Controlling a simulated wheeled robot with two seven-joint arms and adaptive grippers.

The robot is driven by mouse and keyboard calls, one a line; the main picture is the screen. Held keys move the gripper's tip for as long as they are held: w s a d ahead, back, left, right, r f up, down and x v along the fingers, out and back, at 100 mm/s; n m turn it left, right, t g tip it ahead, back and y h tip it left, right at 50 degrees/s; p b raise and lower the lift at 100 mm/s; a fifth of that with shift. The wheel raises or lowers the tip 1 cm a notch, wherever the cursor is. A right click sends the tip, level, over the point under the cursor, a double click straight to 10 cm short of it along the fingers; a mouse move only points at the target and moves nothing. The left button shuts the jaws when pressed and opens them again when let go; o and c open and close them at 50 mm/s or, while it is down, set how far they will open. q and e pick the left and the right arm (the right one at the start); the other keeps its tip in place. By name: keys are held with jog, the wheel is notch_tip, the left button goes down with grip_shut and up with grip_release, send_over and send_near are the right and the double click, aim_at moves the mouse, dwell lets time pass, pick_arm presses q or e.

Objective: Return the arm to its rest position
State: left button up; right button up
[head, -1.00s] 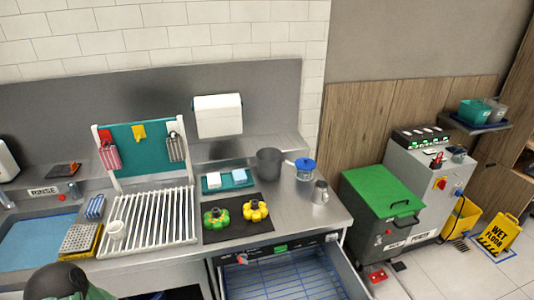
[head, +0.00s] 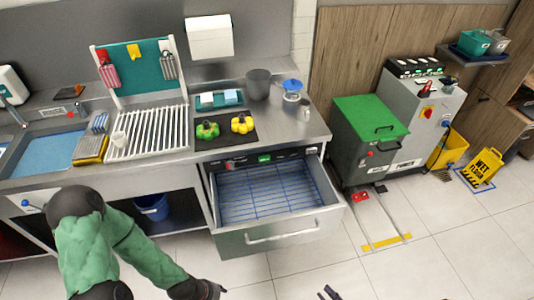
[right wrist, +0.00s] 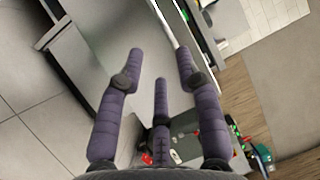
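My right gripper (head: 328,293) shows only as dark fingertips at the bottom edge of the head view, in front of the open drawer (head: 283,237). In the right wrist view its purple fingers (right wrist: 160,85) are spread apart with nothing between them. My left arm, in a green sleeve, comes in from the left and bends down. The dark left gripper (head: 210,289) is at the bottom edge, partly cut off, and its fingers cannot be made out. Both grippers appear clear of the counter (head: 312,133).
The drawer stands pulled out below the counter, with a blue wire rack (head: 265,200) inside. A green-lidded bin (head: 370,117) and a grey machine (head: 422,110) stand at right. A yellow wet-floor sign (head: 484,167) stands farther right. The tiled floor (head: 440,250) in front is largely clear.

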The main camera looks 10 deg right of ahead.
jog(key=s+a+f+n+g+y, duration=0.15)
jog(key=a+n+g, duration=0.25)
jog(key=a+g, duration=0.55)
jog(key=s+a+n+g, duration=0.2)
jog(key=a+n+g, duration=0.3)
jog(key=g, duration=0.7)
pick_arm(q)
jog(key=shift+w+a+f+b, duration=0.15)
jog(key=shift+w+f+b, duration=0.2)
jog(key=shift+f+b, duration=0.4)
pick_arm(e)
jog(key=w+a+r+t+h, duration=0.3)
jog(key=w+r+t+h, duration=0.1)
jog(key=w+h, duration=0.3)
jog(key=shift+w+a+r, duration=0.2)
jog(key=shift+w+r, duration=0.3)
jog(key=shift+w, duration=0.6)
